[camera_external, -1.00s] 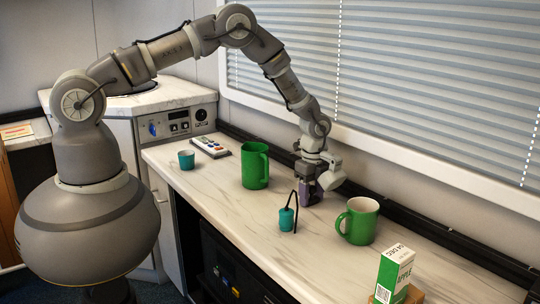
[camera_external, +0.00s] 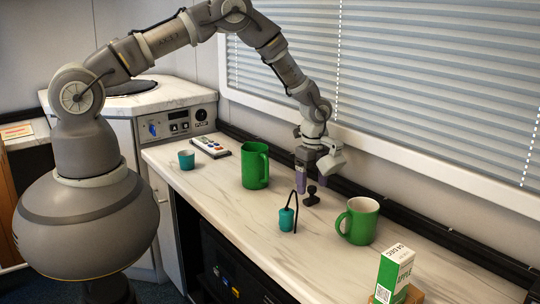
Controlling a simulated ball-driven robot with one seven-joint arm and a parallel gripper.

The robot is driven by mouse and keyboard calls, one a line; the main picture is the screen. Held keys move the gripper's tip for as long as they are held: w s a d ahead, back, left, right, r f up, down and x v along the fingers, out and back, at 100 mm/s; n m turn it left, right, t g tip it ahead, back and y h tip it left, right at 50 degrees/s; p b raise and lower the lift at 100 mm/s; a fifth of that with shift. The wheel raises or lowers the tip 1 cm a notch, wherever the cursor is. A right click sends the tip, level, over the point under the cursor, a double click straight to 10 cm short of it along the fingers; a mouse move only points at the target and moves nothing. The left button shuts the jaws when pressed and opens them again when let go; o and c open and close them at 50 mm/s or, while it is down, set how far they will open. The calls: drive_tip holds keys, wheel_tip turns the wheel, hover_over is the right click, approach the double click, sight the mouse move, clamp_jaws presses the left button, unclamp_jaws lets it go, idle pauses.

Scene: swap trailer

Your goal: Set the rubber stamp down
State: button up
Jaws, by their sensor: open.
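The rubber stamp (camera_external: 311,196) is small and dark with a knobbed handle. It stands upright on the marble-look counter (camera_external: 215,205), between the tall green mug and the short green mug. My gripper (camera_external: 311,184) is open, with its purple-grey fingers just above and around the top of the stamp. The fingers look apart from the handle, though small gaps are hard to tell from this view.
The blinds (camera_external: 400,90) rise behind.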

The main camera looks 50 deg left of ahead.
sight(312, 186)
wheel_tip(312, 186, up, 8)
drive_tip(key=shift+r+p, duration=0.1)
drive_tip(key=shift+p, duration=0.95)
wheel_tip(312, 186, down, 12)
drive_tip(key=b, duration=0.4)
drive_tip(key=shift+s, duration=0.1)
wheel_tip(312, 186, up, 3)
drive_tip(key=shift+r+p, duration=0.15)
drive_tip(key=shift+p, duration=0.6)
drive_tip(key=shift+s+r, duration=0.1)
drive_tip(key=shift+r, duration=0.05)
drive_tip(key=shift+s+a, duration=0.1)
drive_tip(key=shift+s, duration=0.15)
drive_tip(key=shift+w, duration=0.1)
